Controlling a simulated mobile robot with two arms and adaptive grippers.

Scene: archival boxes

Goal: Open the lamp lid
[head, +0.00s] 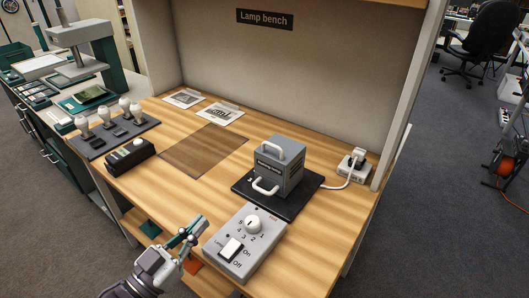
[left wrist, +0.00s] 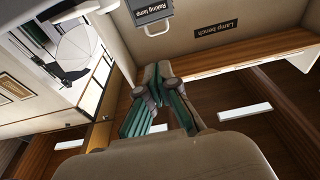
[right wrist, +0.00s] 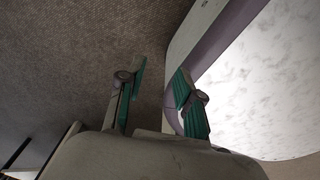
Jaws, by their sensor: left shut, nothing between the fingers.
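The lamp is a grey box (head: 277,168) on a dark mat (head: 301,203) on the bench. It has a white handle (head: 274,149) on top, another white handle (head: 265,188) low at its front, and a dark label. Its lid looks closed. Part of the lamp, with the label "Raking lamp", shows at the top of the left wrist view (left wrist: 150,12). My left gripper (head: 193,229) is shut and empty, apart from the lamp, near the bench's front edge, left of the control box. My right gripper (right wrist: 160,72) is open and empty, in the right wrist view only.
A control box (head: 245,243) with a dial and an On/Off switch stands in front of the lamp. A white cable runs to a socket block (head: 352,165). A black device (head: 126,157) and a bulb rack (head: 110,133) are at left. The brown mat (head: 204,150) is clear.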

